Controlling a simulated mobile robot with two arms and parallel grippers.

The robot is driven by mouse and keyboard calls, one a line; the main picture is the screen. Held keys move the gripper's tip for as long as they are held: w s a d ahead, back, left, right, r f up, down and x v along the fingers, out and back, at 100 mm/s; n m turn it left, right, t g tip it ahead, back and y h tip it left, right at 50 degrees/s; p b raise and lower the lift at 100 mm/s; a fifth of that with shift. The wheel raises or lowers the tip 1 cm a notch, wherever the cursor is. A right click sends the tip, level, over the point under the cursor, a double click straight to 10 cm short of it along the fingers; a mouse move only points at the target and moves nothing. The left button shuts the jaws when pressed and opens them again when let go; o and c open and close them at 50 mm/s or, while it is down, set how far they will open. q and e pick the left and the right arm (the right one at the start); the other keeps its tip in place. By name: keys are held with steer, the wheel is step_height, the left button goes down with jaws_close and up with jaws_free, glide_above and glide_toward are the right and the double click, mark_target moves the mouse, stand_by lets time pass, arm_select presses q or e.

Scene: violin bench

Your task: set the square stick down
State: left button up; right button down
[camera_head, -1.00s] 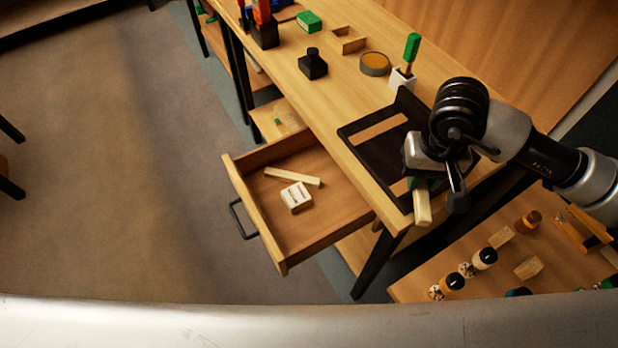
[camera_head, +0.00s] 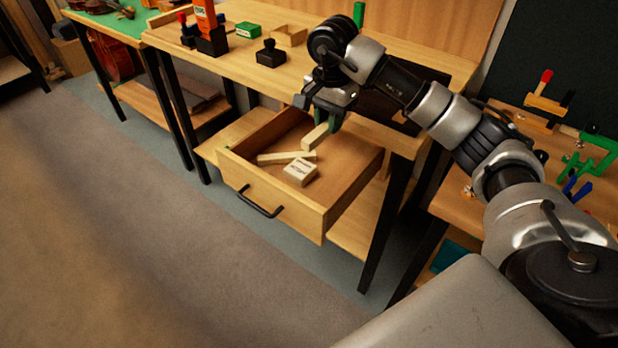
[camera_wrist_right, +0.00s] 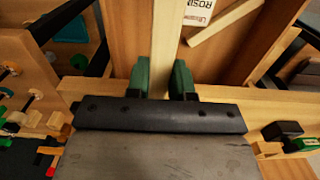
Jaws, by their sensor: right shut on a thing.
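My right gripper (camera_head: 326,116) is shut on a pale wooden square stick (camera_head: 316,136), with its green fingers on either side. The stick hangs over the open drawer (camera_head: 282,209), near its back. In the right wrist view the stick (camera_wrist_right: 162,45) runs away from between the fingers (camera_wrist_right: 160,80). I cannot tell whether its lower end touches anything. A second pale stick (camera_head: 281,158) lies in the drawer, with a whitish printed block (camera_head: 300,172) in front of it. The block's label in the right wrist view (camera_wrist_right: 200,11) reads "ROSIN". My left gripper is not in view.
The bench top (camera_head: 230,62) runs above the drawer and holds a black stamp-like object (camera_head: 270,54), a green box (camera_head: 248,30) and a wooden tray (camera_head: 290,36). The drawer's front and right floor are bare. Another table with green clamps (camera_head: 590,150) stands at the right.

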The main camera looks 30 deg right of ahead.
mark_target(326, 181)
step_height(326, 181, down, 15)
steer(key=shift+r, duration=0.1)
steer(key=shift+f, duration=0.35)
arm_select(q)
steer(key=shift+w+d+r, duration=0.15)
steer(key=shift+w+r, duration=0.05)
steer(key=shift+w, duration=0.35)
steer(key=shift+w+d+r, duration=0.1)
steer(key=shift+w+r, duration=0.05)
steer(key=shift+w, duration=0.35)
steer(key=shift+b, duration=0.3)
arm_select(e)
steer(key=shift+f, duration=0.1)
steer(key=c, duration=1)
jaws_free()
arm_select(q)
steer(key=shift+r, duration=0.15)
